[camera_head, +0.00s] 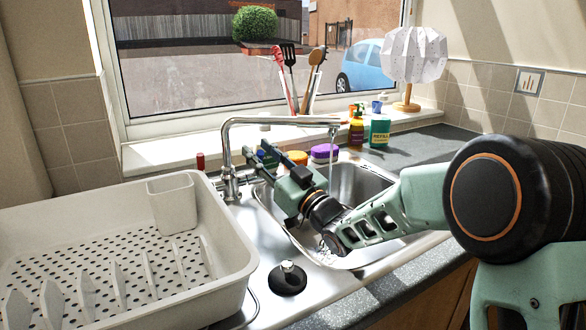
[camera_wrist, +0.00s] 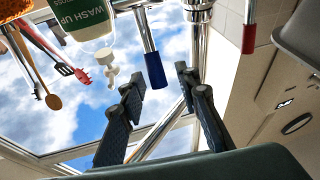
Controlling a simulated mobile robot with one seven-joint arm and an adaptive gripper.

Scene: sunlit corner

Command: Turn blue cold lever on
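The blue cold lever (camera_wrist: 154,70) shows in the wrist view as a blue-tipped metal handle on the tap. My gripper (camera_wrist: 162,82) is open, and the blue tip appears between its two fingertips, with no clear contact. The red lever (camera_wrist: 249,35) is to the right in that view. In the head view my gripper (camera_head: 256,162) is beside the tap (camera_head: 228,150), right of its base, and largely covers the blue lever. The red lever (camera_head: 200,161) stands upright left of the tap. A thin water stream (camera_head: 331,160) falls from the spout into the sink (camera_head: 355,185).
A white dish rack (camera_head: 110,270) fills the left of the counter. A black plug (camera_head: 288,278) sits in front of the sink. Bottles (camera_head: 357,130) and a green refill container (camera_head: 379,131) stand behind it. Utensils (camera_head: 300,80) and a lamp (camera_head: 413,55) are by the window.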

